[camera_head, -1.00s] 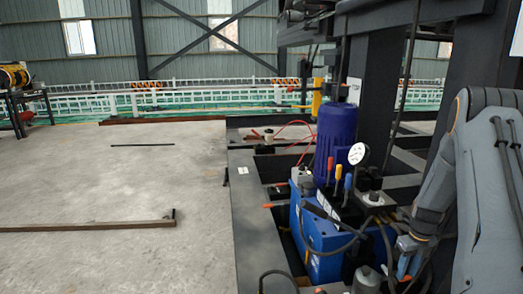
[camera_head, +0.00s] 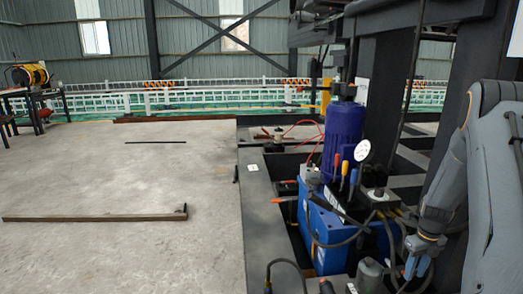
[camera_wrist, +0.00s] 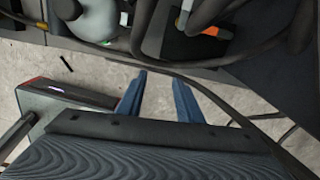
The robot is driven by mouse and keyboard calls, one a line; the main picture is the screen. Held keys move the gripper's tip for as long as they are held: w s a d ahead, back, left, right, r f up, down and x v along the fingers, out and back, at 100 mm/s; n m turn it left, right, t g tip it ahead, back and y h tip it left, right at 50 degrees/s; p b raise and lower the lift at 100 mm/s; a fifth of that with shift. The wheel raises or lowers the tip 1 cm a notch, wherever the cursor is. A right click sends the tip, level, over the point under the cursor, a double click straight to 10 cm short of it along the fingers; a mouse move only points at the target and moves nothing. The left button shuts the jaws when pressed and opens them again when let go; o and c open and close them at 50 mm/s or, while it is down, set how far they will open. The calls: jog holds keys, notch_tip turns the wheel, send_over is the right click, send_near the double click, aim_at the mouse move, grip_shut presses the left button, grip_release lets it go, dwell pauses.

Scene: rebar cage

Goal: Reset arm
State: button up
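My arm hangs down at the right of the head view, bent, with my gripper (camera_head: 416,266) low beside the hydraulic unit. In the wrist view my gripper (camera_wrist: 159,80) shows two blue fingers standing apart with bare floor between them. Nothing is held. Dark hoses and metal parts lie just beyond the fingertips in the wrist view. Whether the fingers touch any of them I cannot tell.
A blue hydraulic unit (camera_head: 330,235) with a purple motor (camera_head: 342,138), gauge (camera_head: 362,151) and hoses stands close left of my arm. Dark frame posts (camera_head: 393,100) rise behind. Open concrete floor (camera_head: 120,180) with a long bar (camera_head: 95,216) lies left.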

jog(key=w+a+r+n, duration=0.1)
jog(key=a+r+n, duration=0.8)
jog(key=a+r, duration=0.4)
jog(key=s+a+r+n, duration=0.4)
jog(key=a+r+n, duration=0.25)
jog(key=a, duration=0.35)
jog(key=s+a+r+n, duration=0.5)
jog(key=a+n, duration=0.2)
jog(key=a, duration=0.3)
jog(key=s+a+r+n, duration=0.3)
jog(key=s+a+n, duration=0.2)
jog(key=s+n, duration=0.3)
jog(key=s+a+r+n, duration=0.2)
jog(key=s+a+n, duration=0.4)
jog(key=s, duration=0.4)
jog(key=d+r+m+p, duration=0.2)
jog(key=d+r+p, duration=0.6)
jog(key=p, duration=0.7)
jog(key=shift+s+d, duration=0.15)
jog(key=shift+d, duration=0.15)
jog(key=shift+m, duration=0.25)
